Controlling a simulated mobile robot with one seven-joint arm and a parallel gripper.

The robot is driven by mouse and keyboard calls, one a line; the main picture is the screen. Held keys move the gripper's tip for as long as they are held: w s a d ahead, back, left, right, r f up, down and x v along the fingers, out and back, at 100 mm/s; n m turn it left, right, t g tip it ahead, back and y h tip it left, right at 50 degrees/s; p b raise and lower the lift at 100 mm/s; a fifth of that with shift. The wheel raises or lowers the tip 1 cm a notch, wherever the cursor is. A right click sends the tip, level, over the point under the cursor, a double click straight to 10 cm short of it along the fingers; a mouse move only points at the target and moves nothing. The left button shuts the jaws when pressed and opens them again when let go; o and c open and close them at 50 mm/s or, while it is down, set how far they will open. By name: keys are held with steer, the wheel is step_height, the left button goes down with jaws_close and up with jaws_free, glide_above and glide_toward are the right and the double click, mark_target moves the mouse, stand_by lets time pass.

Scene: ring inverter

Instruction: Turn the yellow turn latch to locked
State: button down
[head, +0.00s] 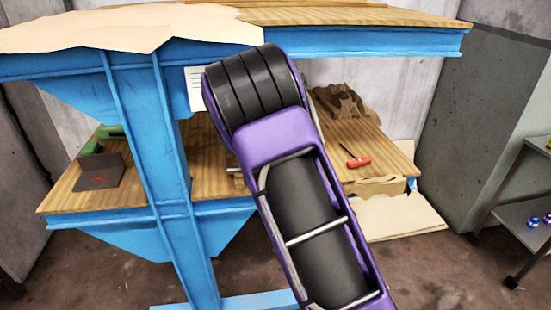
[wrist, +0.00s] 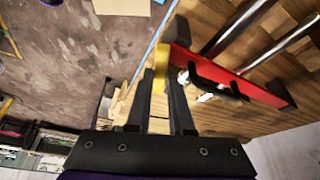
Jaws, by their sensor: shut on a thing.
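The yellow turn latch (wrist: 162,56) shows in the wrist view as a narrow yellow piece between the fingertips of my gripper (wrist: 160,76). The two dark fingers are closed on it, one on each side. The latch sits close beside the end of a red bar (wrist: 228,79) with a black handle (wrist: 218,80). Its lower part is partly hidden by the fingers, and I cannot tell its exact turn angle. In the head view my purple and black arm covers the latch and my gripper.
Two metal rods (wrist: 238,25) run beside the red bar above the wooden shelf (head: 375,145). In the head view a blue frame post (head: 160,150) stands left of my arm. A red-handled tool (head: 358,162) and crumpled brown paper (head: 345,103) lie on the right.

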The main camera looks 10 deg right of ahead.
steer(key=shift+w+a+m+g+p, duration=0.1)
steer(key=shift+w+m+g+p, duration=0.2)
steer(key=shift+m, duration=0.35)
steer(key=shift+w+m+g+p, duration=0.1)
steer(key=shift+m+g+p, duration=0.1)
steer(key=shift+m+p, duration=0.35)
steer(key=shift+m, duration=0.3)
steer(key=c, duration=0.8)
jaws_free()
steer(key=v, duration=0.5)
steer(key=shift+a, duration=0.1)
steer(key=s+a, duration=0.1)
steer(key=a, duration=1.1)
steer(key=shift+s, duration=0.2)
steer(key=shift+d, duration=0.1)
